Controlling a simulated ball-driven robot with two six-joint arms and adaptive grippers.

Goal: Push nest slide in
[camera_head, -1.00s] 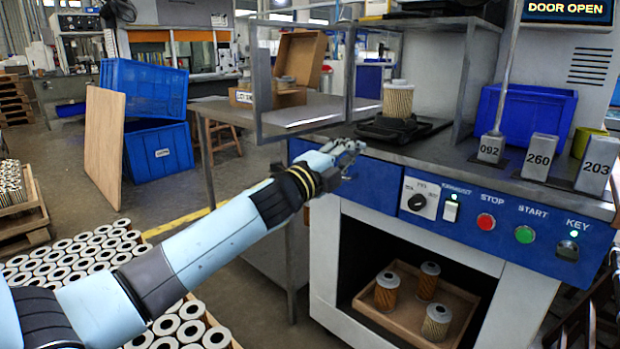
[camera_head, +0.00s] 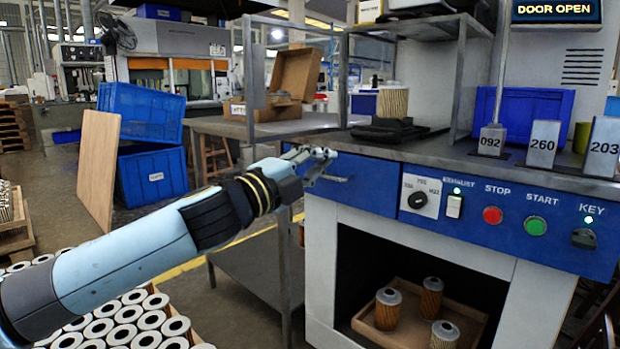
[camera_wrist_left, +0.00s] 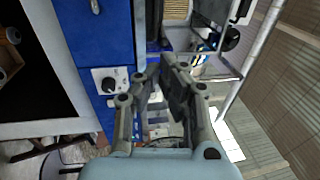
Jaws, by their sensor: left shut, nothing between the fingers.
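The nest slide appears to be the low black carriage (camera_head: 388,132) on the grey bench top of the blue-fronted machine. A pleated cream filter cartridge (camera_head: 393,104) stands upright on it. My left gripper (camera_head: 327,158) is shut and empty in front of the blue panel, left of the carriage and a little lower. It looks apart from the carriage. In the left wrist view my left gripper's fingers (camera_wrist_left: 163,74) point toward the bench edge beside the blue panel. My right gripper is out of view.
The blue panel (camera_head: 375,187) carries a dial, switch and buttons, with a small handle beside my gripper. Blocks 092, 260 (camera_head: 542,145) and 203 stand at the right. A grey frame (camera_head: 250,80) rises behind my gripper. The open chamber holds a tray (camera_head: 462,310) with three cartridges.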

